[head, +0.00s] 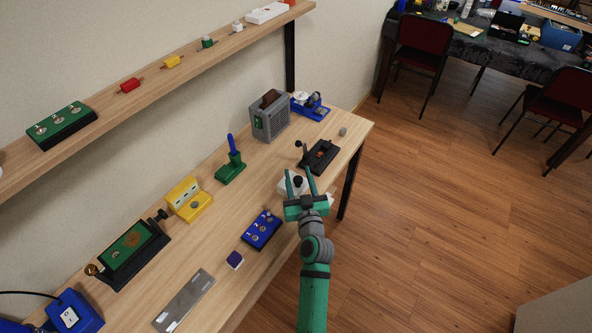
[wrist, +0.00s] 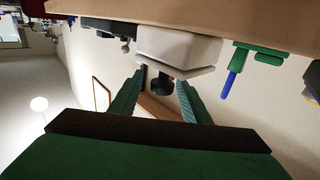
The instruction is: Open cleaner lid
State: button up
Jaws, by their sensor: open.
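The cleaner appears to be the white box (head: 285,188) with a black knob on top, near the front edge of the wooden table. It also shows in the wrist view, upside down (wrist: 178,48), with its lid seated on it. The black knob (wrist: 162,87) sits between my two fingers there. My gripper (head: 298,172) is open, its green fingers reaching over the box from the front edge. The fingers stand on either side of the knob; I cannot tell whether they touch it. My fingers partly hide the box in the head view.
A black device (head: 320,157) stands just behind the box on the table. A blue numbered panel (head: 262,230) lies to the left, and a green base with a blue lever (head: 231,168) stands farther back.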

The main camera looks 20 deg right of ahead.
jog(key=shift+w, duration=1.45)
grip_shut()
jog(key=shift+d, duration=0.1)
jog(key=shift+d, duration=0.15)
